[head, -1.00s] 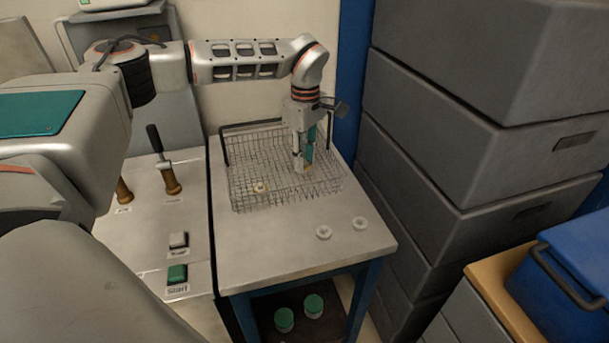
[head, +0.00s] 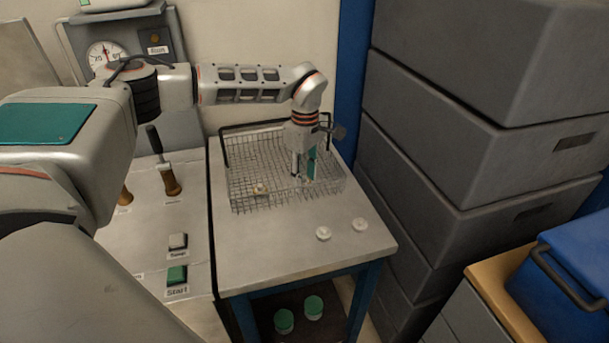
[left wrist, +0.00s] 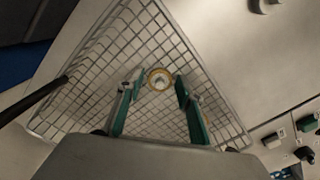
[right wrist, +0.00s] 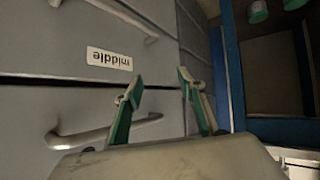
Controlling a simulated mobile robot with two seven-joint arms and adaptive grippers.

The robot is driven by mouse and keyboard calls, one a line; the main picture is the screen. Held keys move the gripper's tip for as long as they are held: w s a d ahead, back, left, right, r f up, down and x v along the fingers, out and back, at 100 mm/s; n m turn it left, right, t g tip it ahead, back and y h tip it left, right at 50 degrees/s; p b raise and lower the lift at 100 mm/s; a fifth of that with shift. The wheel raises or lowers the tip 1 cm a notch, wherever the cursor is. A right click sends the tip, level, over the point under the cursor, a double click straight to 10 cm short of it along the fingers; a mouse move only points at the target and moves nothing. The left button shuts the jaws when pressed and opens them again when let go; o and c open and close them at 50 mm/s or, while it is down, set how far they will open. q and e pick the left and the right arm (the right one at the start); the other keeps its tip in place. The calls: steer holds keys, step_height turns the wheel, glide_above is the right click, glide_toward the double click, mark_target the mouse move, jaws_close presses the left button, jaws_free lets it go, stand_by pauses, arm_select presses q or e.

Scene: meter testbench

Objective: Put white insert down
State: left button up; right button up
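My left gripper (head: 304,171) reaches down into the wire basket (head: 240,204) on the small table. In the left wrist view its two green-padded fingers stand apart. A white insert with a gold-coloured ring (left wrist: 159,79) shows between and just beyond the fingertips, over the basket mesh; whether a finger touches it I cannot tell. Another small pale insert (head: 260,188) lies in the left part of the basket. Two white inserts (head: 323,233) (head: 359,224) lie on the table in front of it. My right gripper (right wrist: 157,85) is open and empty, away from the basket.
The bench with levers and a green Start button (head: 177,275) adjoins the table at left. Stacked grey boxes (head: 450,130) rise at right. Two green-topped jars (head: 284,320) (head: 313,307) stand below. A drawer labelled middle (right wrist: 108,59) faces my right gripper.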

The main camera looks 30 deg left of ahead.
mark_target(305, 177)
stand_by(0.3)
arm_select(q)
step_height(305, 177, up, 12)
steer(key=shift+r, duration=0.2)
stand_by(0.3)
stand_by(0.5)
